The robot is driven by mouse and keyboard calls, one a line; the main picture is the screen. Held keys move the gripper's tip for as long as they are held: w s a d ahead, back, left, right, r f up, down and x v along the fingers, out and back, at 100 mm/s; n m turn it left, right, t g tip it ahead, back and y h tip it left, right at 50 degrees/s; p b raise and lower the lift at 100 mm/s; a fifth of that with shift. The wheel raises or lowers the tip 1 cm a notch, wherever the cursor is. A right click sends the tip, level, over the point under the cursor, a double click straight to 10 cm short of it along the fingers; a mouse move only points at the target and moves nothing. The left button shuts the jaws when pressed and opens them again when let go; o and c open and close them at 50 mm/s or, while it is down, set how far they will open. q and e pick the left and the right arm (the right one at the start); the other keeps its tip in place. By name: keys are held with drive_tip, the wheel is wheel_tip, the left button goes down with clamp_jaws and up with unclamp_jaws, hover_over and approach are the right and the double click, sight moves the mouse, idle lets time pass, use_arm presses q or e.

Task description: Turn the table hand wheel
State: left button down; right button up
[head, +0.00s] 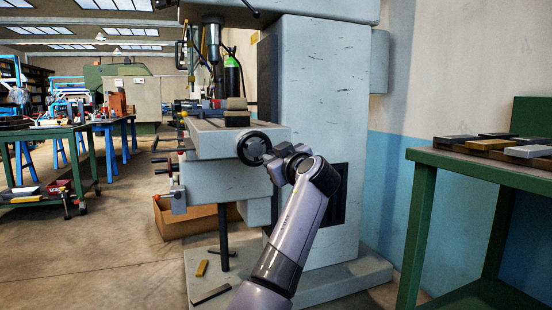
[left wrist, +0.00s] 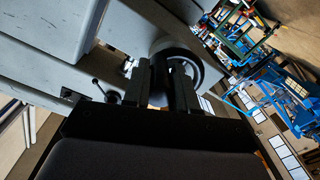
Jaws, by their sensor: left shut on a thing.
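The table hand wheel (head: 243,155) is a dark round wheel with a light hub on the end of the grey milling machine's table (head: 212,143). My left gripper (head: 272,161) is at the right side of the wheel and shut on its rim. In the left wrist view, the dark wheel (left wrist: 208,70) shows just beyond the two black fingers of my left gripper (left wrist: 165,82), with part of its rim between them. The fingers hide some of the rim. My right gripper is not in view.
The machine's tall grey column (head: 320,100) stands behind my arm. A green bench (head: 440,160) with several metal blocks is at the right. A cardboard box (head: 172,222) lies under the machine table. The floor at the left is mostly open.

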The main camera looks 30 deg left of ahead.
use_arm(q)
drive_tip(key=shift+a+r, duration=0.2)
drive_tip(key=shift+a, duration=0.05)
drive_tip(key=c, duration=1.1)
unclamp_jaws()
drive_tip(key=shift+o, duration=1)
drive_tip(key=shift+f, duration=0.2)
drive_tip(key=shift+d, duration=0.1)
drive_tip(key=shift+s+d, duration=0.25)
drive_tip(key=shift+d, duration=0.2)
drive_tip(key=shift+p+v, duration=0.75)
drive_tip(key=shift+v, duration=2.25)
drive_tip(key=shift+a, duration=0.1)
